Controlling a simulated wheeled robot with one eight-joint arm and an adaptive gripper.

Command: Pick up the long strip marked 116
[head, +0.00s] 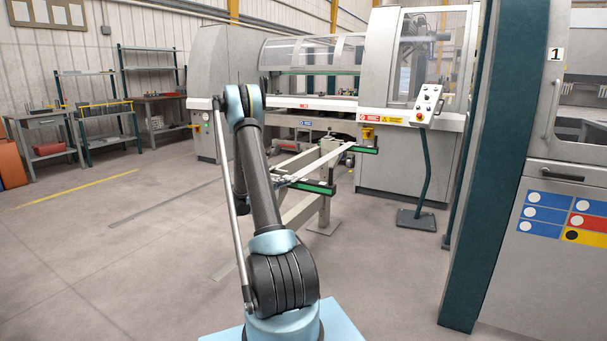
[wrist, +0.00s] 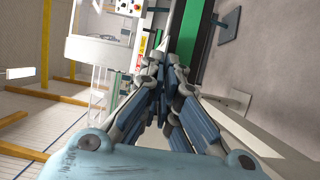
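A long pale strip (head: 318,164) shows in the head view. It runs from beside my arm toward the panel bender, over green-topped supports. I cannot read a number on it. A narrow pale pointed piece (wrist: 164,36) shows just beyond the fingertips, next to a green bar. It looks like part of the strip, but I cannot tell whether it is between the fingers.
Green-topped supports (head: 314,187) stand in front of the panel bender (head: 395,160). A control panel on a post (head: 427,104) is right of them. A dark teal column (head: 503,130) stands close on the right. Benches (head: 65,120) are at the left, with clear floor before them.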

